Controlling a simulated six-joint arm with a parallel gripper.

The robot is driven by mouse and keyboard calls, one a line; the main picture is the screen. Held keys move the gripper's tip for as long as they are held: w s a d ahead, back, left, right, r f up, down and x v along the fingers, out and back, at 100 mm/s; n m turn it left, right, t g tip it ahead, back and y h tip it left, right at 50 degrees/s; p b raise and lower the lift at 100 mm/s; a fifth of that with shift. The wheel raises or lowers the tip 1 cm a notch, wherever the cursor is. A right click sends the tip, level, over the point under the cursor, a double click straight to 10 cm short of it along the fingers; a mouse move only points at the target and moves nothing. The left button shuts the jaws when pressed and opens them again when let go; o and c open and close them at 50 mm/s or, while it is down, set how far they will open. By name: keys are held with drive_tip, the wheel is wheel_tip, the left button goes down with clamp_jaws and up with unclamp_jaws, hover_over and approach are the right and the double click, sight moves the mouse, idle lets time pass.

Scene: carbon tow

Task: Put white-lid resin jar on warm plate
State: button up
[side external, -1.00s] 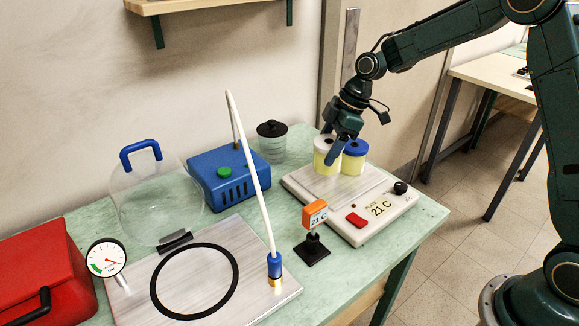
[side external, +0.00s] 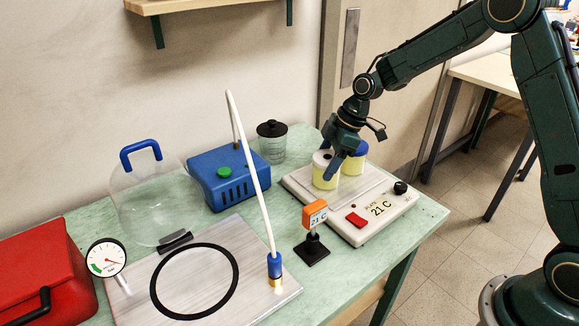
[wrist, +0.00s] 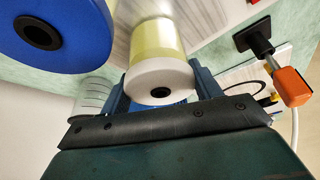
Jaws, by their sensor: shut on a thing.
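The white-lid resin jar (side external: 324,172), with pale yellow contents, is over the left part of the warm plate (side external: 298,183). My gripper (side external: 334,165) is shut on it near the lid, and the jar looks upright. Its base is at or very near the plate's surface; I cannot tell whether it touches. In the wrist view, the white lid (wrist: 160,80) sits between my two blue fingers (wrist: 160,95). The plate's display reads 21 C.
A blue-lid jar (side external: 354,160) stands on the plate just behind and right, partly hidden by my gripper; its lid looms in the wrist view (wrist: 75,35). An orange-headed sensor on a stand (side external: 314,225) is in front. A blue pump (side external: 227,180) stands left.

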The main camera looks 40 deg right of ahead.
drive_tip(key=shift+f, duration=0.1)
drive_tip(key=o, duration=1.2)
drive_tip(key=v, duration=1.2)
drive_tip(key=shift+a+r, duration=0.1)
drive_tip(key=shift+r, duration=0.2)
